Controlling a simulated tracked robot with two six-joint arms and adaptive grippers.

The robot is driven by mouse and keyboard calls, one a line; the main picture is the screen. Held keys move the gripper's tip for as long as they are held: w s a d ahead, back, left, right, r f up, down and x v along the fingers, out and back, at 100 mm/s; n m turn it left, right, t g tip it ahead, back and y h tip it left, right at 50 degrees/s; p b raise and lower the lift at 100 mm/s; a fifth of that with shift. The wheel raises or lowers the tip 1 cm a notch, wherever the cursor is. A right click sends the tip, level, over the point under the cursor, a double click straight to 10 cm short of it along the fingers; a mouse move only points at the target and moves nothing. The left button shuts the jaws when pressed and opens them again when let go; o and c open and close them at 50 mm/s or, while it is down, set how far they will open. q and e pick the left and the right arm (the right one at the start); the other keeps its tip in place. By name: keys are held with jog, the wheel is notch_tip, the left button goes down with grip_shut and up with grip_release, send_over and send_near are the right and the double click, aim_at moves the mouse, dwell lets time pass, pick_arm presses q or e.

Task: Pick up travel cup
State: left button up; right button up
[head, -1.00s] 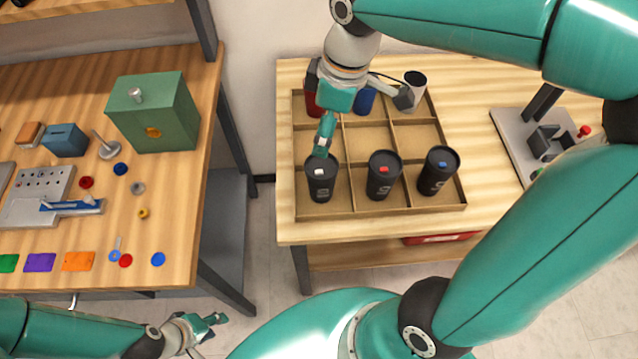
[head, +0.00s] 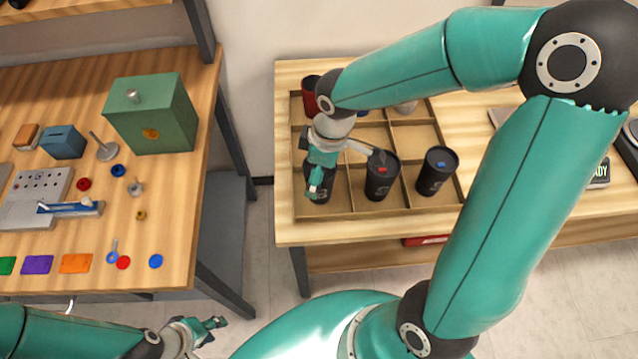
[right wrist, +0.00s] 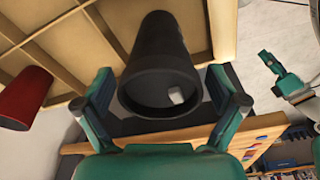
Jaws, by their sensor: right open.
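Three black travel cups stand in the front row of a divided wooden tray (head: 345,216). The left cup (head: 318,196) is mostly covered by my right gripper (head: 335,172) in the head view. The middle cup (head: 380,182) has a red button on its lid, and the right cup (head: 437,174) a blue one. In the right wrist view, my right gripper (right wrist: 162,88) is open, its fingers on either side of a black cup (right wrist: 158,55) with a pale button. I cannot tell whether they touch it. My left gripper (head: 208,330) is small at the lower left, its opening unclear.
A red cup (head: 311,97) stands in the tray's back row, and it also shows in the right wrist view (right wrist: 22,97). Other back-row cups are mostly behind my right arm. A left workbench (head: 180,220) holds a green box (head: 165,115) and small parts.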

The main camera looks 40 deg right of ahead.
jog(key=shift+f, duration=0.45)
jog(key=shift+c, duration=0.3)
jog(key=c, duration=0.7)
jog(key=shift+r, duration=0.1)
